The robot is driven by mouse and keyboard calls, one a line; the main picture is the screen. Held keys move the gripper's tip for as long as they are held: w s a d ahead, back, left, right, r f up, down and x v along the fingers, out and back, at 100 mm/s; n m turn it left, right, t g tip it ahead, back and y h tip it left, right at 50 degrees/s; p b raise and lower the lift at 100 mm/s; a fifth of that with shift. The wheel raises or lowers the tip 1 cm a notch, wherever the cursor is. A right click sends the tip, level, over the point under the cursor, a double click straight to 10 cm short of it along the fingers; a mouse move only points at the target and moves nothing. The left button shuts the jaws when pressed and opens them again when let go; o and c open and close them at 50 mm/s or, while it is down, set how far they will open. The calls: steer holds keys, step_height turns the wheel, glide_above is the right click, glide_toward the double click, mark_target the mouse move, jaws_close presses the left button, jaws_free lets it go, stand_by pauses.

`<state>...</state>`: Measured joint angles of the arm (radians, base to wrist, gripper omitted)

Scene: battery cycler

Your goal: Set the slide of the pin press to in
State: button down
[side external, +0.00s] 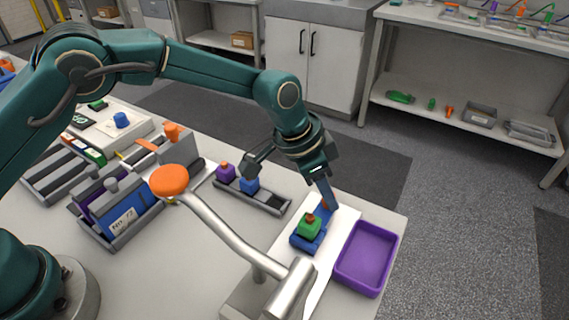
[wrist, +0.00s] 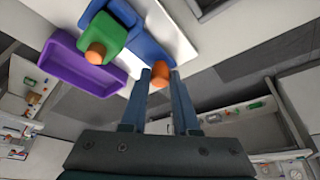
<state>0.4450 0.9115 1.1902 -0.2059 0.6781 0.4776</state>
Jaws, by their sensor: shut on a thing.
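The pin press has a pale base plate (side external: 318,262), a silver post (side external: 290,288) and a long silver lever ending in an orange knob (side external: 169,180). Its blue slide (side external: 304,243) carries a green block (side external: 310,226) with an orange top, and sits on the plate apart from the post. The slide (wrist: 152,47) and green block (wrist: 116,38) also show in the wrist view. My gripper (side external: 326,203) reaches down at the slide's far end. In the wrist view its fingers (wrist: 165,80) are shut on the slide's orange knob (wrist: 160,73).
A purple tray (side external: 366,258) stands right beside the press. A dark rack (side external: 268,205) with a purple and a blue block (side external: 249,185) lies to the left. The lever slants across the space left of the slide. Grey holders (side external: 118,238) fill the table's left.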

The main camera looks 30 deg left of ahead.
mark_target(304, 233)
stand_by(0.6)
steer(key=shift+s, duration=4.45)
steer(key=c, duration=0.7)
jaws_free()
steer(key=shift+o, duration=0.2)
